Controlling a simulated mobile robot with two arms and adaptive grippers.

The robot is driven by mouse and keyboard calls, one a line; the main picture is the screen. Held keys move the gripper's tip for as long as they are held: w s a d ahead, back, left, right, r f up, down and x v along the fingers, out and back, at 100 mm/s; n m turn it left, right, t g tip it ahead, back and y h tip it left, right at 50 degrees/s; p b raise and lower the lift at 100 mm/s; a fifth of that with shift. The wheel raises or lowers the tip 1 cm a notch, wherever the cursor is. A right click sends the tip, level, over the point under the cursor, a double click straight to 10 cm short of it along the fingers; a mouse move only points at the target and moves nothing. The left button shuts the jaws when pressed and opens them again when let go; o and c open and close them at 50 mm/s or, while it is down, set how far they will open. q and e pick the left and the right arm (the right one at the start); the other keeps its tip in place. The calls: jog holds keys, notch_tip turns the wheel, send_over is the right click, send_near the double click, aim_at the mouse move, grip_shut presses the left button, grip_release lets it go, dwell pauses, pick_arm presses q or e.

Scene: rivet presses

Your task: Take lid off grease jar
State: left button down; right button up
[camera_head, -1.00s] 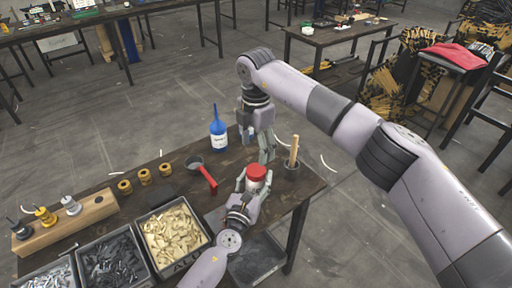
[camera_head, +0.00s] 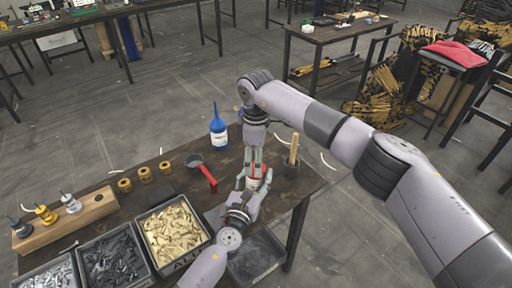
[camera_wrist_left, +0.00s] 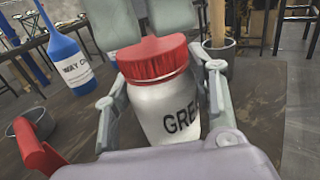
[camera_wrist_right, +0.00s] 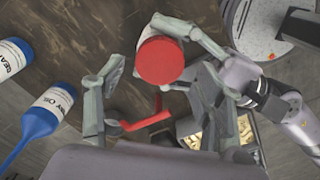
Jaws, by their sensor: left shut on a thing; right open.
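The grease jar is white with a red lid. In the left wrist view the jar (camera_wrist_left: 168,110) stands upright with the lid (camera_wrist_left: 152,60) on it. My left gripper (camera_head: 256,184) is shut around the jar's body, one finger on each side. My right gripper (camera_head: 256,163) is open and points down close above the lid, partly hiding it in the head view. In the right wrist view the round lid (camera_wrist_right: 160,60) lies between the spread right fingers. In the left wrist view the right fingers (camera_wrist_left: 140,22) show just behind and above the lid; I cannot tell whether they touch it.
A blue bottle (camera_head: 218,132), a red-handled pan (camera_head: 207,178) and a cup with a wooden stick (camera_head: 292,167) stand near the jar on the dark table. Bins of parts, one with pale pieces (camera_head: 172,235), line the front. Brass rings (camera_head: 145,175) sit farther left.

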jog(key=shift+f, duration=1.3)
jog(key=shift+c, duration=0.4)
